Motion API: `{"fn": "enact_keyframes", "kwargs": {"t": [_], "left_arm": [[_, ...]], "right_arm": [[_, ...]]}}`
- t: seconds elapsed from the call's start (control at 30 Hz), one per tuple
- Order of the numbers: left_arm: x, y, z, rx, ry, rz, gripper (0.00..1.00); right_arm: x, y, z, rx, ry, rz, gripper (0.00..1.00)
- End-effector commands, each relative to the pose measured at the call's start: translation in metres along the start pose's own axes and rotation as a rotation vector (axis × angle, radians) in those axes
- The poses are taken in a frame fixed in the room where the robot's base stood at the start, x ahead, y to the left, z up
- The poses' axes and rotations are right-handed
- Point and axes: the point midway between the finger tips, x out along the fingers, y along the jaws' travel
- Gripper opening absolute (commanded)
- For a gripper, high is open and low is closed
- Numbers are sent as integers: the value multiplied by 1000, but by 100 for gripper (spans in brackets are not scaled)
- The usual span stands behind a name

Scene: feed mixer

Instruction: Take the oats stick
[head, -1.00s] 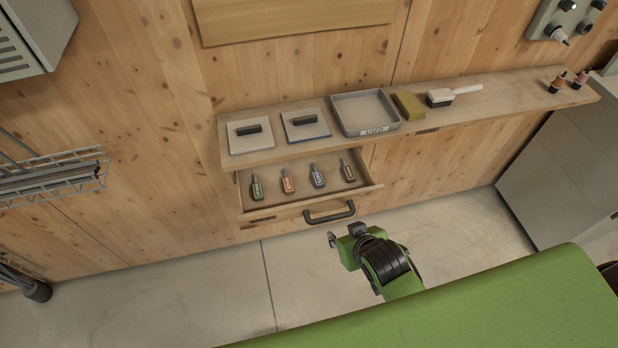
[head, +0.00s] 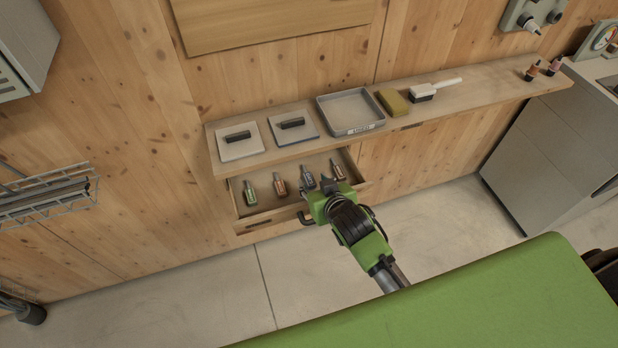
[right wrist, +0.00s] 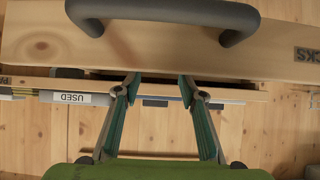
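An open drawer (head: 265,221) under the shelf holds several small labelled sticks in a row: a green one (head: 250,194), an orange one (head: 280,185), a dark blue one (head: 308,180) and a brown one (head: 337,170). Their labels are too small to read, so I cannot tell which is oats. My right gripper (head: 323,188) is over the drawer's front right part, close to the blue and brown sticks. In the right wrist view my right gripper (right wrist: 158,82) has its fingers apart with nothing between them. My left gripper is out of view.
The shelf (head: 440,108) overhangs the back of the drawer. It holds two lidded plates, a grey tray (head: 322,113) labelled USED, a sponge (head: 393,102), a brush (head: 422,92) and two bottles. The drawer handle (right wrist: 165,14) shows large in the right wrist view.

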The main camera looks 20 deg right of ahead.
Motion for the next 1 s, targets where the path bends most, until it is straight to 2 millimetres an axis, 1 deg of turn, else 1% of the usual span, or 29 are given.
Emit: {"fn": "enact_keyframes", "kwargs": {"t": [0.1, 0.27, 0.33, 0.5, 0.6, 0.7, 1.0], "left_arm": [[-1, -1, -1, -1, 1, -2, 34], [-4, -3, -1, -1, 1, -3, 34], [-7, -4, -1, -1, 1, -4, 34], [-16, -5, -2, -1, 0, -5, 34], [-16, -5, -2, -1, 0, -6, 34], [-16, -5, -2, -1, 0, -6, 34], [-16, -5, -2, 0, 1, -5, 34]], "right_arm": [[10, 0, -1, -1, 0, 0, 38], [16, 0, -1, -1, -1, 0, 38], [21, 1, -2, -1, -1, 0, 38], [42, 3, -3, -2, -2, 1, 38], [54, 2, -1, -1, -2, 1, 38], [61, 2, -1, 0, 0, 0, 38], [64, 2, 0, 0, -1, -1, 38]]}}
